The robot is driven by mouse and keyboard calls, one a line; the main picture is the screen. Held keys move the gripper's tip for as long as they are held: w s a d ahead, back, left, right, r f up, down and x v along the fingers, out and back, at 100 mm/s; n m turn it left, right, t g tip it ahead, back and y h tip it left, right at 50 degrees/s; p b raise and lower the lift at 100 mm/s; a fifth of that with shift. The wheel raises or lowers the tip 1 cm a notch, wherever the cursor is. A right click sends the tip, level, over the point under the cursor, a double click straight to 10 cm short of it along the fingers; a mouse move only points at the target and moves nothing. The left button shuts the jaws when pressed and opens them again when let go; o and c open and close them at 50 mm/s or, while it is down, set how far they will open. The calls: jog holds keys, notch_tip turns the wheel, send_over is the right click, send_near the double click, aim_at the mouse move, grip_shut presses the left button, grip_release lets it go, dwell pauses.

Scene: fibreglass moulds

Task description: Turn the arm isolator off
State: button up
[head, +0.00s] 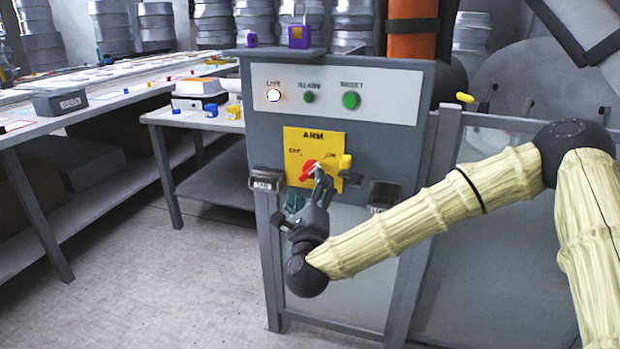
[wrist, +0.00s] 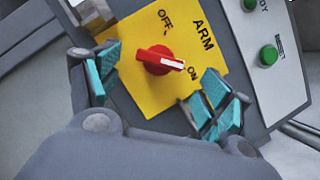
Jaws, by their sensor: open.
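The arm isolator is a red rotary knob (head: 311,170) on a yellow plate (head: 294,140) marked ARM, OFF and ON, on the front of a grey cabinet. In the wrist view the knob (wrist: 155,60) has a white mark on its end pointing towards ON. My gripper (head: 308,192) is in front of the lower part of the plate in the head view. It is open and empty in the wrist view (wrist: 160,90), its teal pads on either side of the knob and apart from it.
Above the plate are a glowing white LIVE lamp (head: 273,95) and green READY (head: 308,97) and RESET (head: 351,100) buttons. A padlock (head: 299,36) stands on the cabinet's top shelf. Small dark boxes (head: 265,181) flank the plate. Tables stand at the left.

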aim_at(310, 176)
jog(key=shift+x, duration=2.55)
jog(key=c, duration=1)
